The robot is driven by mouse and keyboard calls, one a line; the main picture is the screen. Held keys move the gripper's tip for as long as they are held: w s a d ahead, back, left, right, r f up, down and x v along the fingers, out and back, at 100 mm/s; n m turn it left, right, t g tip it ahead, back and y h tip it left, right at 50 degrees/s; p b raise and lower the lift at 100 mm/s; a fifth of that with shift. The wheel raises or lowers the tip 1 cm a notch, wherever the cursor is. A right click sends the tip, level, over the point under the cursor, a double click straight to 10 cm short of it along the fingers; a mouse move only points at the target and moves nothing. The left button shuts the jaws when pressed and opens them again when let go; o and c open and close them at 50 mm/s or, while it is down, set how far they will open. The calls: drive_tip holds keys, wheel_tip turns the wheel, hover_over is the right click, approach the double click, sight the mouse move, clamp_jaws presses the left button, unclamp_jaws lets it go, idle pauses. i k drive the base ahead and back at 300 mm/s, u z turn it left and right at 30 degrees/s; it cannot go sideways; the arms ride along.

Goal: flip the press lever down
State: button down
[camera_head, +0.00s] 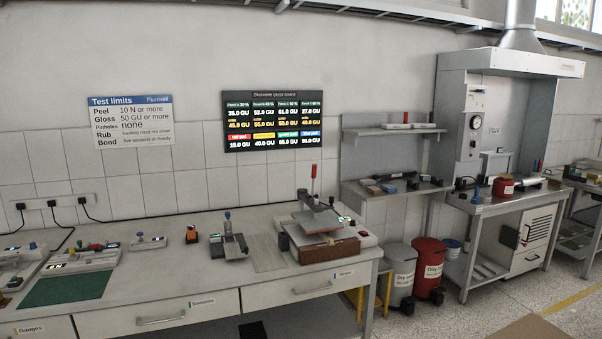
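The press (322,247) stands near the right end of the long bench, with a flat pale plate over a reddish-brown block. Its lever (314,180) points up, with a red grip at the top. The front of the press is clear of anything in this view. My gripper and arm do not show in this view.
The bench (182,263) has a bare pale sheet left of the press. A small blue-knobbed fixture (229,238) stands farther left. Grey (399,273) and red (429,269) bins stand on the floor to the right. A fume hood bench (490,206) is beyond them. Open floor shows at the lower right.

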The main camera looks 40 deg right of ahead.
sight(314, 167)
drive_tip(key=z, duration=0.1)
drive_tip(key=i, duration=0.95)
drive_tip(key=u, duration=0.05)
